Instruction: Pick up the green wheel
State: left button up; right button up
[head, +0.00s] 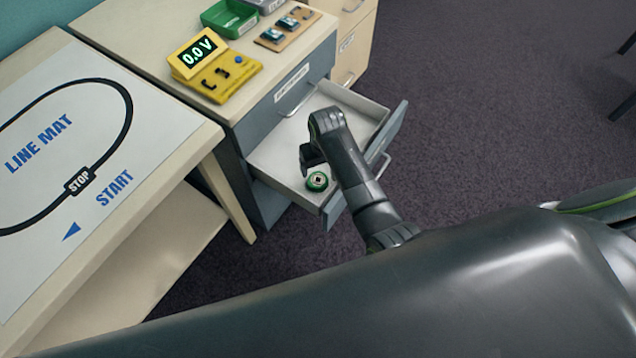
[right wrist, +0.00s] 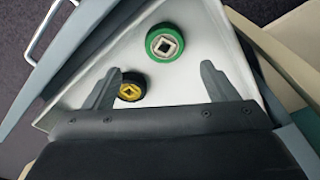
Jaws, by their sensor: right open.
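The green wheel (head: 317,181) lies in the open drawer near its front left corner. In the right wrist view the green wheel (right wrist: 165,43) lies flat on the drawer floor, its square hub showing, beyond the fingertips and between their lines. My right gripper (head: 308,157) is over the drawer, open and empty, apart from the green wheel. The fingers also show in the right wrist view (right wrist: 160,72). A black wheel with a yellow hub (right wrist: 131,91) lies near the left finger; my arm seems to hide it in the head view. My left gripper is not in view.
The pale drawer (head: 275,158) is pulled out from a cabinet; its walls stand close around the wheels. A yellow meter (head: 222,80) reading 0.0 V and a green bin (head: 229,18) stand on top. A line mat (head: 60,120) covers the table at left.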

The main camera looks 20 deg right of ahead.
aim_at(318, 178)
jog(key=f, duration=0.2)
jog(key=f+b, duration=0.1)
jog(key=f, duration=0.1)
jog(key=shift+w+a, duration=0.1)
jog(key=shift+w, duration=0.1)
jog(key=f, duration=0.2)
jog(key=f+b, duration=0.1)
jog(key=shift+w+a+f, duration=0.15)
jog(key=shift+a+f, duration=0.1)
jog(key=shift+a, duration=0.05)
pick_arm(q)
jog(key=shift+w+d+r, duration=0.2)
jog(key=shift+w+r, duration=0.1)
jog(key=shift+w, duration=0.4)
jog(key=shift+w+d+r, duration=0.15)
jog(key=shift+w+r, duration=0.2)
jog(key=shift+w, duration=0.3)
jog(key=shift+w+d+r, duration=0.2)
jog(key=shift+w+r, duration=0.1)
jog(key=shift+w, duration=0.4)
pick_arm(e)
jog(key=shift+f, duration=0.5)
jog(key=shift+c, duration=0.3)
jog(key=c, duration=1)
jog(key=shift+r, duration=0.1)
